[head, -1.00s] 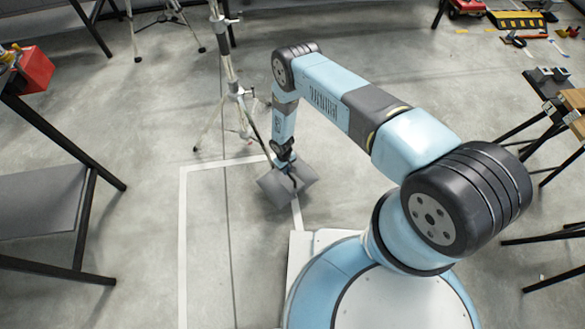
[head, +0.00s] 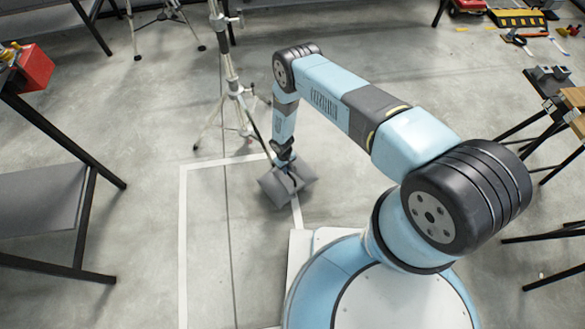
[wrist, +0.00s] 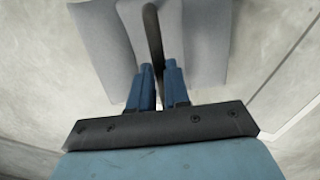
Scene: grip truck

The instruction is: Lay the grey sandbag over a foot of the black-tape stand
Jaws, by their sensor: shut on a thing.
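The grey sandbag (head: 272,188) hangs from my gripper (head: 287,165) in the head view, with its two halves to either side. In the wrist view, my gripper's blue fingers (wrist: 158,68) are shut on the dark strap between the halves of the sandbag (wrist: 205,45). A silver tripod stand (head: 228,68) is just left of my arm, its feet spread on the floor. One dark leg (head: 256,130) runs down toward the sandbag; its end is close to my gripper. Whether the bag touches the floor is unclear.
Another stand (head: 165,15) is at the back left. A grey-shelved table (head: 45,200) with a red box (head: 34,68) is at left. Tables with dark legs (head: 540,115) are at right. White tape lines (head: 183,230) mark the floor, which is mostly clear.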

